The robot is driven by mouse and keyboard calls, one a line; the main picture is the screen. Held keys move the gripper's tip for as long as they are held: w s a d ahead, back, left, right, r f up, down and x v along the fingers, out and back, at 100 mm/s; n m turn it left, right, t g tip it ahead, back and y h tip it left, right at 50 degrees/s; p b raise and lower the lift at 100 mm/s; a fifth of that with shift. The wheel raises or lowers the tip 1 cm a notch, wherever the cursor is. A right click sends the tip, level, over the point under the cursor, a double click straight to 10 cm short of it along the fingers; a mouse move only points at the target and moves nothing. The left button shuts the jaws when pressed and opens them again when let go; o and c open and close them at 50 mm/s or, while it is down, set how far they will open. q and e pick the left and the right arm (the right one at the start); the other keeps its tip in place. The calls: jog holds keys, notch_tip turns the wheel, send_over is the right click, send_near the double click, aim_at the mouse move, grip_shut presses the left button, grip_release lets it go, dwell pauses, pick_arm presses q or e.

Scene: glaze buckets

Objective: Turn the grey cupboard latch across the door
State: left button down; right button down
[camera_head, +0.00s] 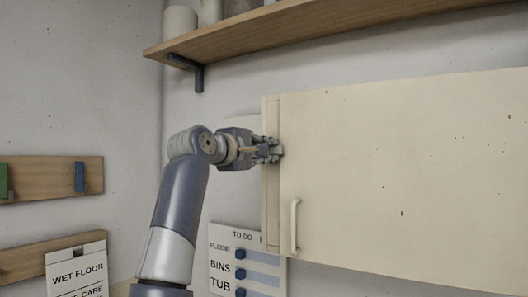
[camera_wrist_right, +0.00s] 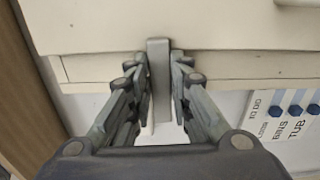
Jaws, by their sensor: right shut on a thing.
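The grey latch (camera_wrist_right: 158,72) is a narrow bar between the fingers of my right gripper (camera_wrist_right: 158,78) in the right wrist view. It lies across the pale frame strip (camera_wrist_right: 240,64), and its far end overlaps the edge of the cream cupboard door (camera_wrist_right: 110,25). In the head view my right gripper (camera_head: 275,150) is at the left edge of the cupboard door (camera_head: 400,170), shut on the latch, with its fingers hiding the latch there. The door looks closed. My left gripper is in neither view.
A white door handle (camera_head: 295,226) stands out below and right of my right gripper. A wooden shelf (camera_head: 310,33) with pale pots (camera_head: 180,21) is above. A TO DO board (camera_head: 222,265) hangs below the gripper, and a WET FLOOR sign (camera_head: 77,272) is at lower left.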

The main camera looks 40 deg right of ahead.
jog(key=shift+f+m, duration=0.1)
jog(key=shift+m, duration=0.3)
jog(key=c, duration=1.5)
grip_release()
jog(key=shift+o, duration=0.2)
jog(key=v, duration=1.2)
